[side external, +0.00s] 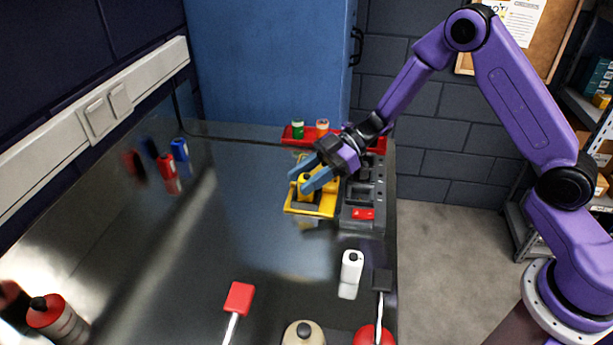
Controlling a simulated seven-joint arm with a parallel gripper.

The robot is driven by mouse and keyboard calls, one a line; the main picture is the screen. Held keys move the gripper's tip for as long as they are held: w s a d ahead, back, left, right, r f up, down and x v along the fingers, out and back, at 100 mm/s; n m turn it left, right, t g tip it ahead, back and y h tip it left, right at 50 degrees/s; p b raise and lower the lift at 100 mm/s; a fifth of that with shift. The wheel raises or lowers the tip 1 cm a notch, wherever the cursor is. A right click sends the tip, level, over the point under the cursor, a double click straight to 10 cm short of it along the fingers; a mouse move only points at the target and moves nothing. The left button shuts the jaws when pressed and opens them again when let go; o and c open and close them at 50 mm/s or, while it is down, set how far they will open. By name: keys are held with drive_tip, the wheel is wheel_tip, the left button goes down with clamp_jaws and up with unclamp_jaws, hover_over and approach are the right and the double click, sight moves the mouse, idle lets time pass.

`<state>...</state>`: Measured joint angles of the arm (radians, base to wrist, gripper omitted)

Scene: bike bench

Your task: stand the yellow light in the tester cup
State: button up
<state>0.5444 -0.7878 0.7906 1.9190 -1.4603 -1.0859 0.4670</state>
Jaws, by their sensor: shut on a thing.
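My gripper (305,180) reaches in from the right, its blue fingers shut on a small yellow light (304,189) with a dark top. The light looks upright, over or in a yellow tray (296,210); I cannot tell whether it touches the tray. To the right of the tray stands a dark grey unit with a red button (362,214), which looks like the tester. The tester cup cannot be made out clearly; my gripper and arm cover part of that area.
A red tray (288,137) behind holds a green item (297,129) and an orange one (322,127). A white bottle (351,266), red-headed tool (239,298) and other bottles are in front. The bench middle is clear.

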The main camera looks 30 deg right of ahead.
drive_tip(key=shift+f, duration=0.3)
idle(0.5)
drive_tip(key=shift+r, duration=0.85)
idle(0.7)
drive_tip(key=shift+f, duration=0.85)
idle(0.3)
drive_tip(key=shift+r, duration=0.8)
idle(0.5)
drive_tip(key=shift+f, duration=0.75)
idle(0.5)
drive_tip(key=o, duration=0.8)
drive_tip(key=shift+v, duration=5.45)
